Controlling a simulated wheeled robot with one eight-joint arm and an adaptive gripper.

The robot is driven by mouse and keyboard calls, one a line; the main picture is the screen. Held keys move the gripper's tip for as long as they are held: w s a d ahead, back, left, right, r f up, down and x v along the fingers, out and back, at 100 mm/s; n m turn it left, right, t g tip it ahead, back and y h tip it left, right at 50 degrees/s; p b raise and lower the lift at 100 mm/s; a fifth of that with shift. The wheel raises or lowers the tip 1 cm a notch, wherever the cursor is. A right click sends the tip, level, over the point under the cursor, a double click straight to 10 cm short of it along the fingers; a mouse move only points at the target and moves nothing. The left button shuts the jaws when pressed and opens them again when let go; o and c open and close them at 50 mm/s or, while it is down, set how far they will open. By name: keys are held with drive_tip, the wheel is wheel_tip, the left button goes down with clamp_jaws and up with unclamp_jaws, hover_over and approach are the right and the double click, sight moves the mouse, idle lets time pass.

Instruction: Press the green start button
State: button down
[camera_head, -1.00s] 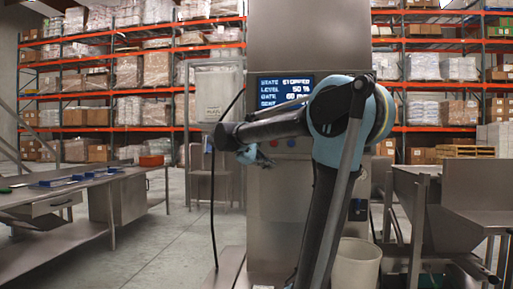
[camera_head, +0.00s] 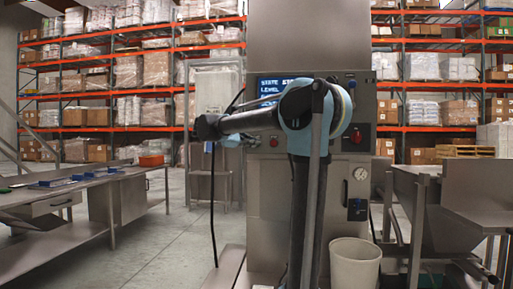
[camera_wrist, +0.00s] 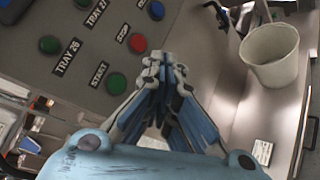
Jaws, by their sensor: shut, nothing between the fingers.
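The green start button (camera_wrist: 116,83) shows in the wrist view on a grey panel, beside a black START label (camera_wrist: 97,75). My gripper (camera_wrist: 157,62) is shut and empty, its fingertips to the right of this button in the picture and apart from it. I cannot tell the gap to the panel in depth. A red button (camera_wrist: 138,43) with a STOP label lies just above the fingertips in the picture. Another green button (camera_wrist: 49,44) sits by the TRAY 26 label (camera_wrist: 67,57). In the head view my gripper (camera_head: 233,141) is mostly hidden behind my arm.
The steel cabinet (camera_head: 270,215) carries a blue display (camera_head: 268,85), partly covered by my arm. A white bin (camera_head: 354,265) stands in front. A steel bench (camera_head: 60,235) is at left.

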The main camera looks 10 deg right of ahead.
drive_tip(key=w+d, duration=0.2)
drive_tip(key=w, duration=0.5)
drive_tip(key=shift+w+d, duration=0.15)
drive_tip(key=shift+d, duration=0.05)
drive_tip(key=shift+w, duration=0.1)
idle(1.3)
drive_tip(key=shift+w+d, duration=0.15)
drive_tip(key=shift+w, duration=0.15)
drive_tip(key=shift+w+d, duration=0.15)
drive_tip(key=shift+w, duration=0.25)
idle(0.8)
drive_tip(key=shift+s, duration=0.15)
idle(0.3)
drive_tip(key=shift+s+a, duration=0.3)
drive_tip(key=shift+s, duration=0.4)
drive_tip(key=shift+s, duration=0.1)
drive_tip(key=s, duration=0.1)
drive_tip(key=s+a, duration=0.1)
drive_tip(key=s, duration=0.2)
drive_tip(key=shift+s+a, duration=0.25)
drive_tip(key=shift+a, duration=0.05)
